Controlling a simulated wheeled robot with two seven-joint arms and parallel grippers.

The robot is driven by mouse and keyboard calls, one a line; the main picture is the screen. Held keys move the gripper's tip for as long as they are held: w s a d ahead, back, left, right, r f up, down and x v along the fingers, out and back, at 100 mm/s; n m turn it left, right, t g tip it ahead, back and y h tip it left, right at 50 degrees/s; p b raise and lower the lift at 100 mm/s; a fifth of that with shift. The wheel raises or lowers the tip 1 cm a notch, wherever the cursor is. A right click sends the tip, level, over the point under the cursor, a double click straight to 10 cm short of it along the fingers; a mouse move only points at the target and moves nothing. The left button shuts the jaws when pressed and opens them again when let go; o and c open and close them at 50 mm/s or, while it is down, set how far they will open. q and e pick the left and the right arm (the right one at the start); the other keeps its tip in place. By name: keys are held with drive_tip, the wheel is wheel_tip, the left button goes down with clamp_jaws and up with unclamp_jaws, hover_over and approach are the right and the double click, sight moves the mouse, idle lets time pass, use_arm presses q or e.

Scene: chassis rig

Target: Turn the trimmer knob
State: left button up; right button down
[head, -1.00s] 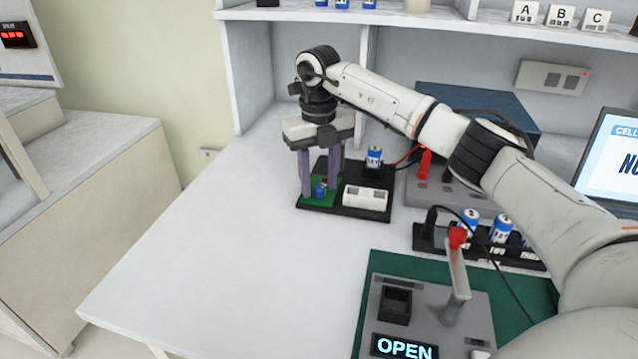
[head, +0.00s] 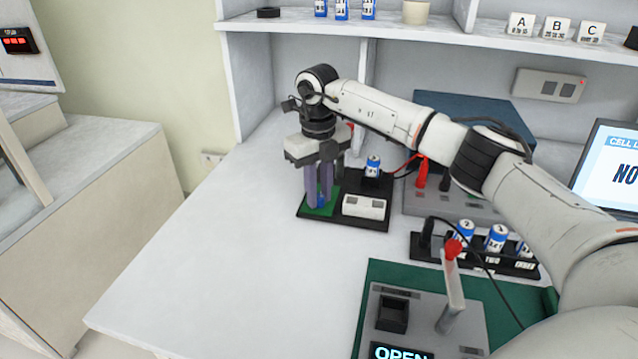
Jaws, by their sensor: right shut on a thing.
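The trimmer knob (head: 321,199) is a small blue part on the green circuit board (head: 314,211), at the left of a black base (head: 372,222). My right gripper (head: 320,200) points straight down over the board. Its two purple-grey fingers are shut on the trimmer knob and hide most of it. Only a bit of blue shows between and beside the fingers. How far the knob is turned cannot be seen. My left gripper is out of view.
Red clips (head: 421,172) and a grey unit stand to the right. In front is a lever box (head: 420,315) reading OPEN. The table's left side is clear.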

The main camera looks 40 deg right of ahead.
sight(319, 196)
drive_tip(key=c, duration=1.6)
unclamp_jaws()
drive_tip(key=shift+o, duration=0.2)
wheel_tip(319, 196, up, 10)
drive_tip(key=shift+r+p, duration=0.2)
drive_tip(key=shift+p, duration=0.2)
